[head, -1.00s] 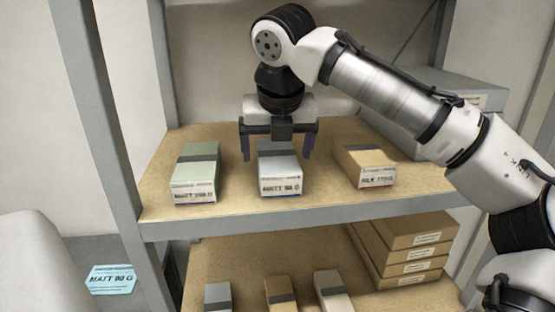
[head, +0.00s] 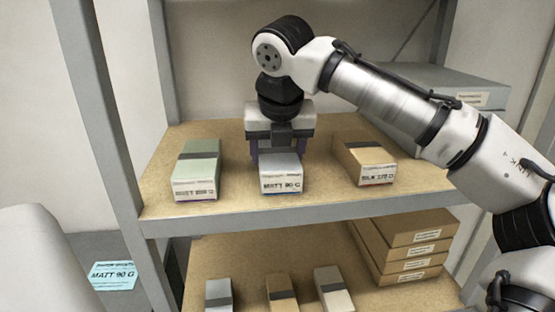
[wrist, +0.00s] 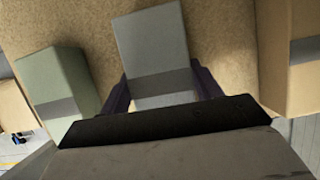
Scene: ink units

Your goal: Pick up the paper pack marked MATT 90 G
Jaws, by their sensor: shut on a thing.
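The grey-white paper pack marked MATT 90 G (head: 282,181) lies on the upper wooden shelf, between two other packs. My gripper (head: 281,155) is over its rear part, with the dark fingers down on either side, shut on the pack. In the wrist view the pack (wrist: 152,45) sits between the two fingers (wrist: 163,92), its grey band just in front of the gripper body. The pack appears level and still on the shelf. A blue card reading MATT 90 G (head: 112,275) is at the lower left.
A green pack (head: 197,172) stands to the left and a tan pack (head: 365,162) to the right, both apart from my gripper. A grey shelf post (head: 105,130) is at left. Brown boxes (head: 412,253) and several smaller packs are on the lower shelf (head: 330,246).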

